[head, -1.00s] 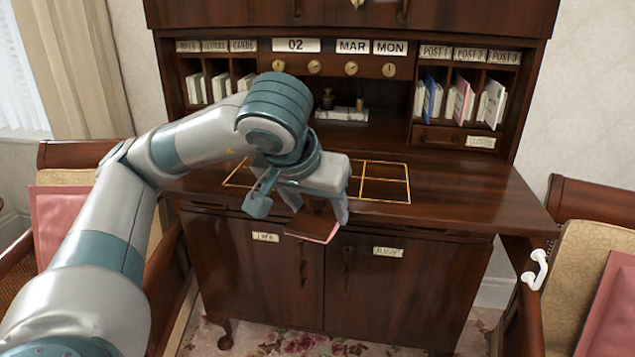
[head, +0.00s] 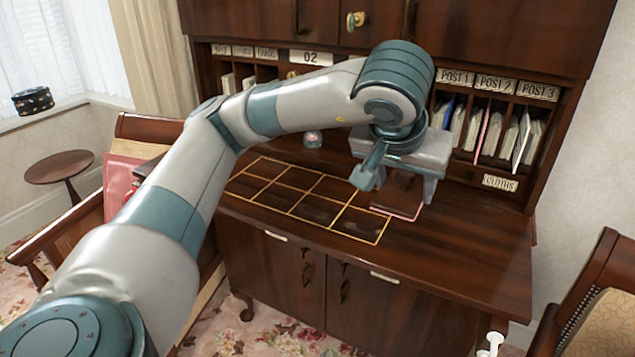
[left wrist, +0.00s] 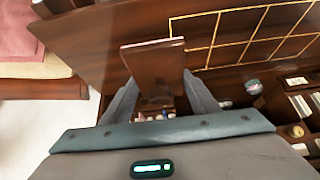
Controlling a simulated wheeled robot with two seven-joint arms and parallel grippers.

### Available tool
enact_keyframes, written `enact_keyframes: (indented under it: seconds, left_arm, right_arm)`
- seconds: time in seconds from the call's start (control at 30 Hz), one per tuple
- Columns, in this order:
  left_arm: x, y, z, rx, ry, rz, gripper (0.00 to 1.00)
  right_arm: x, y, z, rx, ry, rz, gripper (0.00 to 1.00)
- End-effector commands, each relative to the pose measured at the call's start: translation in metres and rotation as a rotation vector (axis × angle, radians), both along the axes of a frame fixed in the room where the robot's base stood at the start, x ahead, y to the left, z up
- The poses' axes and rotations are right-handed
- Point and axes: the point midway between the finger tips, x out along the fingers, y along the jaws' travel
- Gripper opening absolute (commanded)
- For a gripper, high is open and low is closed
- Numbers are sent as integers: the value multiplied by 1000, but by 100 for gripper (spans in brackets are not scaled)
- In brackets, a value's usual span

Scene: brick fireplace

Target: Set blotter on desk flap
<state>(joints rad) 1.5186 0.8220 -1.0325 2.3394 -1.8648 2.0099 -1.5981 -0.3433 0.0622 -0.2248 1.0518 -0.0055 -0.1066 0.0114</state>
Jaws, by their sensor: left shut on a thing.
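The blotter, a dark brown board with a pink edge, is in my left gripper (head: 398,180). In the head view the blotter (head: 402,202) is over the desk flap (head: 450,260), by the right end of the gold-lined grid. I cannot tell whether it touches the flap. In the left wrist view the blotter (left wrist: 153,62) sits between the two fingers, and its near part shows small reflected or printed detail. The grid (head: 300,200) lies on the flap, partly behind my left arm. My right gripper is not in view.
Pigeonholes with papers (head: 490,135) stand behind the flap under labels. A small jar (head: 313,138) stands at the back. A chair (head: 590,310) is at the right and a pink-cushioned chair (head: 118,185) at the left. The flap's front right is clear.

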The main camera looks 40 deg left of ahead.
Motion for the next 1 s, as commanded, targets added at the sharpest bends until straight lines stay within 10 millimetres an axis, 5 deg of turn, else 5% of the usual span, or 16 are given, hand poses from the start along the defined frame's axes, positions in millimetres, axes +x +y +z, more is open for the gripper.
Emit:
enact_keyframes:
  seconds: [0.57, 1.0]
  left_arm:
    - [3, -3, 3, 1, -2, -3, 28]
    - [15, 31, -20, -1, 2, -1, 28]
  right_arm:
    - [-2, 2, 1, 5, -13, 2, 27]
    - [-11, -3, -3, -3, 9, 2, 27]
